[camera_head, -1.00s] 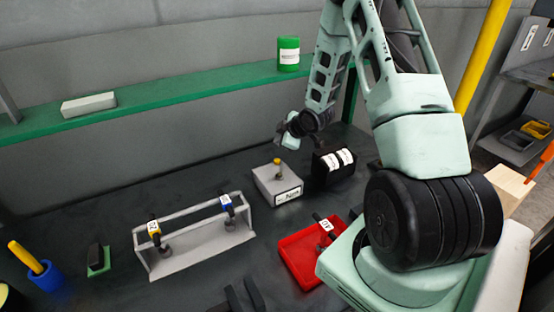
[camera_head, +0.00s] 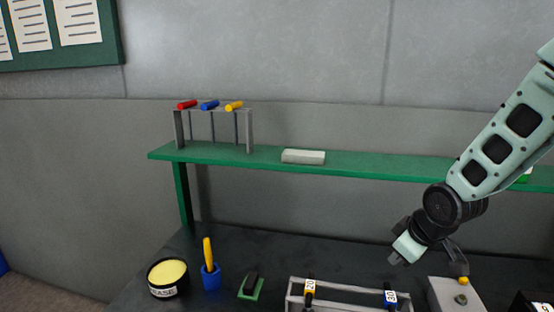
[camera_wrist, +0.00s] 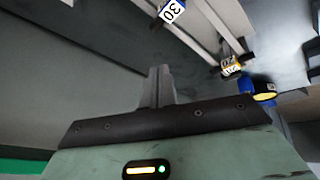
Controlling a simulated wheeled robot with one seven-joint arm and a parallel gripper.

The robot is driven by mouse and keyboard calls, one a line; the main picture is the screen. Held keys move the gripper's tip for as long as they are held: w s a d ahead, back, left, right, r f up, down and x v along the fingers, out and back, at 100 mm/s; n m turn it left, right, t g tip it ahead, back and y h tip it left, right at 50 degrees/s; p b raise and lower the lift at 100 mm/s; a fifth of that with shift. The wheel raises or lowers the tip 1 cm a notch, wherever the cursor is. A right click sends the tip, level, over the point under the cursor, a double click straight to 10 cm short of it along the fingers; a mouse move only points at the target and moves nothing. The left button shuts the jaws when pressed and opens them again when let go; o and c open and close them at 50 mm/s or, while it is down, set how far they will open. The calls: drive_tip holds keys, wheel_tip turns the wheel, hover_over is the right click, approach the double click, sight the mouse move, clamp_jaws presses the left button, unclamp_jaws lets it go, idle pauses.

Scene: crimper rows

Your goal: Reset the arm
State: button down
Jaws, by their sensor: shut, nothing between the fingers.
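My gripper (camera_head: 396,257) hangs above the dark bench in the head view, left of and above a grey box with a yellow-topped knob. Its closed fingers (camera_wrist: 158,84) also show in the wrist view, with nothing between them. Below it, a grey rack (camera_head: 345,308) holds a yellow-marked tool labelled 20 (camera_head: 310,287) and a blue-marked tool labelled 30 (camera_head: 390,298). Both tools also show in the wrist view, the yellow one (camera_wrist: 231,66) and the 30 label (camera_wrist: 171,12). The gripper appears clear of the rack.
The grey box (camera_head: 455,294) stands on the bench at the right. A grease tub (camera_head: 168,278), a blue cup (camera_head: 211,278) with a yellow handle and a green block (camera_head: 250,289) stand left. A green shelf (camera_head: 380,164) behind carries a grey block (camera_head: 303,157) and a stand (camera_head: 213,128).

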drive_tip(key=s+a+r+g, duration=0.1)
drive_tip(key=s+a, duration=0.3)
drive_tip(key=s, duration=0.4)
drive_tip(key=s+a+r+g+b, duration=0.1)
drive_tip(key=s+a+g, duration=0.1)
drive_tip(key=s+a, duration=0.3)
drive_tip(key=s+a+r+g+b, duration=0.1)
drive_tip(key=s+a, duration=0.4)
drive_tip(key=s, duration=0.8)
drive_tip(key=shift+s+a+r+g+h, duration=0.2)
drive_tip(key=shift+r+g+h, duration=0.1)
drive_tip(key=shift+r+g, duration=0.25)
